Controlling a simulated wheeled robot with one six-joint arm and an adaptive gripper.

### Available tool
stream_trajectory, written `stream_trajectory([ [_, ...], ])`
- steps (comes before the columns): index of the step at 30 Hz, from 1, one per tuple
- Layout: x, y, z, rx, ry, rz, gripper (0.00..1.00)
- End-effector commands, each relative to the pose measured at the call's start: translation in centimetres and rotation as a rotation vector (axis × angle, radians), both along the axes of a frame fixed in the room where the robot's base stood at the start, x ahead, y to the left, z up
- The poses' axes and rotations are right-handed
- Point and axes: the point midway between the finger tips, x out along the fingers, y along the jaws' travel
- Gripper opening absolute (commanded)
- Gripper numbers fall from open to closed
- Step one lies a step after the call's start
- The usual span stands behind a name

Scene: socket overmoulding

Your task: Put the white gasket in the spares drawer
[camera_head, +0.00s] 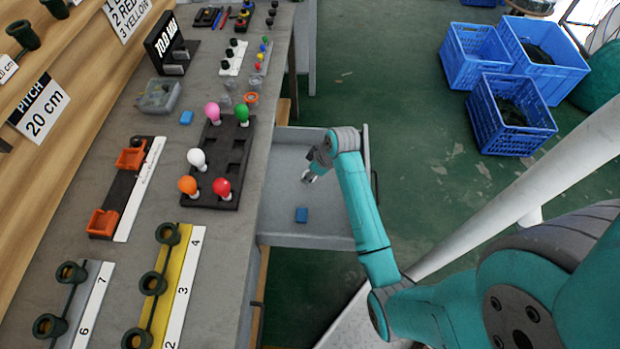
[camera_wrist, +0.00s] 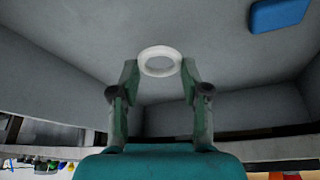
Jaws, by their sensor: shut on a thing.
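The white gasket (camera_wrist: 144,66) is a white ring held between the two fingertips of my gripper (camera_wrist: 160,72) in the wrist view. My gripper is shut on it. In the head view my gripper (camera_head: 309,177) is over the open grey drawer (camera_head: 280,218), which is pulled out from the bench. The gasket is too small to make out clearly there. The drawer floor (camera_wrist: 100,30) shows behind the gasket in the wrist view. The height of the gasket above that floor is hard to tell.
A blue block (camera_head: 302,215) lies in the drawer and shows in the wrist view (camera_wrist: 280,13). The bench (camera_head: 150,215) at left holds a black tray (camera_head: 228,165) with coloured bulb-shaped pieces. Blue crates (camera_head: 508,100) stand on the green floor at upper right.

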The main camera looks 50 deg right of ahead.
Motion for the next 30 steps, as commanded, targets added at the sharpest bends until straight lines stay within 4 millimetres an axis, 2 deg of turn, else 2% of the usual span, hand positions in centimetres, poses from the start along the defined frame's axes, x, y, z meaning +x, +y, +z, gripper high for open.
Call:
stream_trajectory([
  [9,0.0,0.0,-3.5,0.001,0.002,0.001,0.33],
  [20,0.0,0.0,-3.9,0.001,0.001,0.0,0.33],
  [21,0.0,0.0,-3.8,0.0,0.001,0.0,0.54],
  [23,0.0,0.0,-3.8,0.0,0.001,0.0,0.69],
  [24,0.0,0.0,-3.8,0.001,0.001,0.0,0.71],
  [30,0.0,0.0,-3.8,0.001,0.001,0.0,0.71],
])
